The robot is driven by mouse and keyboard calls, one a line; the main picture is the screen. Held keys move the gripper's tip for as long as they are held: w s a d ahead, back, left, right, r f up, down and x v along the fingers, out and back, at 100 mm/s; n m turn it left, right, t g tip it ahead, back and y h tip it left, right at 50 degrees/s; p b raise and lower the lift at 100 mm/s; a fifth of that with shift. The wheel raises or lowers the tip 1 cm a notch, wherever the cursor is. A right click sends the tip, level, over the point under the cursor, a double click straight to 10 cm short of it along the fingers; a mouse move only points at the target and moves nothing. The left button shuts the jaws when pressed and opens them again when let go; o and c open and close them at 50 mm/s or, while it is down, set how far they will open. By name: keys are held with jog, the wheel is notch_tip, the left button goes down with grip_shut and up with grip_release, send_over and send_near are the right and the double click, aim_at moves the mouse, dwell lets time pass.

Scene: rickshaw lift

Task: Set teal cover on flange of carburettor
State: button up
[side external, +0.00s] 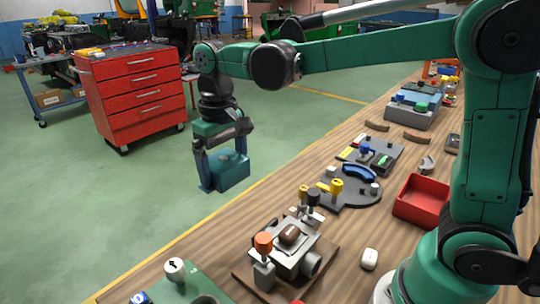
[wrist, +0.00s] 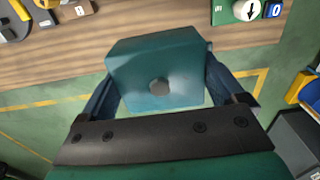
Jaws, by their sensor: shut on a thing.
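My gripper (side external: 222,168) is shut on the teal cover (side external: 230,172), a box-like block held between the two fingers. It hangs in the air beyond the table's left edge, over the green floor. In the wrist view the cover (wrist: 155,65) fills the middle, with a small grey knob on its near face. A grey metal body that looks like the carburettor (side external: 283,258) sits on a brown board at the front of the table, with a round opening at its right. It is well apart from the cover. I cannot clearly make out its flange.
An orange-topped post (side external: 264,245) stands at the carburettor's left front. A red tray (side external: 421,200), a white mouse-like object (side external: 369,258) and a grey rounded board (side external: 345,192) with yellow knobs lie on the table. A red drawer cabinet (side external: 135,90) stands on the floor behind.

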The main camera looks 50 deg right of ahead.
notch_tip(320, 180, up, 4)
jog(key=shift+r, duration=0.3)
jog(key=shift+s+r, duration=0.1)
jog(key=shift+s, duration=0.25)
send_over(290, 230)
jog(key=f, duration=0.5)
jog(key=shift+w, duration=0.2)
jog(key=shift+s+f, duration=0.2)
jog(key=shift+f, duration=3.3)
jog(key=shift+f, duration=0.4)
